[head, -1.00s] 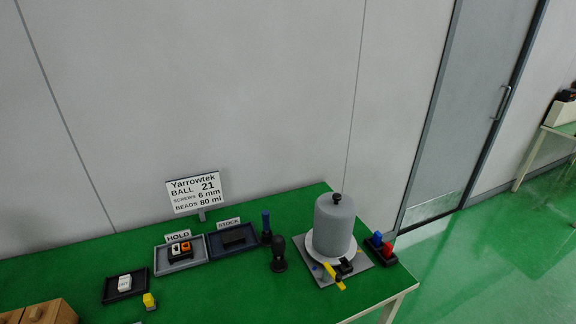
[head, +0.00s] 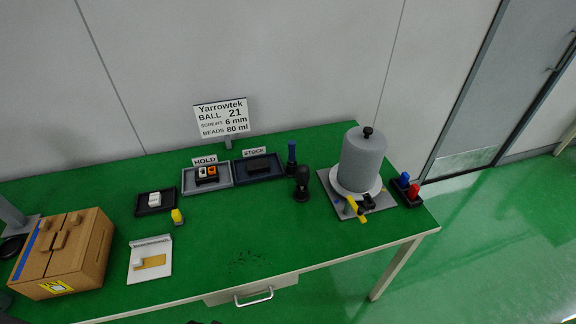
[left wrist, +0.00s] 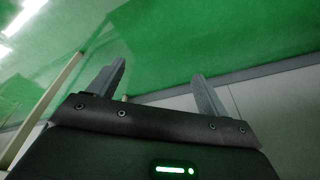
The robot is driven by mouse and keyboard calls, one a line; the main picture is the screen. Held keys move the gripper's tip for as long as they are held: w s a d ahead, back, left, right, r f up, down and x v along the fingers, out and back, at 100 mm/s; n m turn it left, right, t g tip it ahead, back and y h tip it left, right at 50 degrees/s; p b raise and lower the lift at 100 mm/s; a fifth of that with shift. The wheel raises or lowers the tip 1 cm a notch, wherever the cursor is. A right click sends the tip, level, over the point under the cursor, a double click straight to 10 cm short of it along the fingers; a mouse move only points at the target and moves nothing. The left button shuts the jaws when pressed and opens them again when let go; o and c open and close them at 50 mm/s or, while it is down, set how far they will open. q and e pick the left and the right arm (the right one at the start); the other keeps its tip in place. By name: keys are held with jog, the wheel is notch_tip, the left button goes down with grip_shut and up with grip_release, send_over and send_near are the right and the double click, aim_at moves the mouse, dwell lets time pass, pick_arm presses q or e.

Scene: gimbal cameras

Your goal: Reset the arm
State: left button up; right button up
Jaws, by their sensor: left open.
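My left gripper (left wrist: 158,85) shows in the left wrist view with its two grey fingers spread apart. It is open and nothing is between the fingers. Behind the fingers are a green surface and a pale panel. In the head view neither gripper can be made out; only small dark shapes show at the bottom edge, too little to identify. My right gripper is not in view.
The green table (head: 300,230) carries a cardboard box (head: 62,255), a white tray (head: 150,262), HOLD (head: 219,183) and STOCK (head: 272,173) trays, a grey cylinder (head: 362,160) and red and blue buttons (head: 410,188). The table's front middle is mostly clear.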

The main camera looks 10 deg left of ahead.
pick_arm(q)
jog(key=s+a+f+b, duration=0.1)
jog(key=s+f+b, duration=0.1)
jog(key=s+f, duration=0.7)
jog(key=s+a+f+g+b, duration=0.1)
jog(key=s+a+f+b, duration=0.1)
jog(key=s+f, duration=0.7)
notch_tip(320, 180, down, 8)
jog(key=shift+f+g+b, duration=0.25)
jog(key=shift+g+b, duration=0.05)
jog(key=shift+b, duration=0.25)
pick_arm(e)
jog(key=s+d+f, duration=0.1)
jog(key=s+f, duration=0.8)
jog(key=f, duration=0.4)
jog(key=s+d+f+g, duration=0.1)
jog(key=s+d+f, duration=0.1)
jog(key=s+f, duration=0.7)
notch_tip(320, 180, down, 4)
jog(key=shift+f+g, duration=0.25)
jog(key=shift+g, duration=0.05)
pick_arm(q)
jog(key=shift+a, duration=0.1)
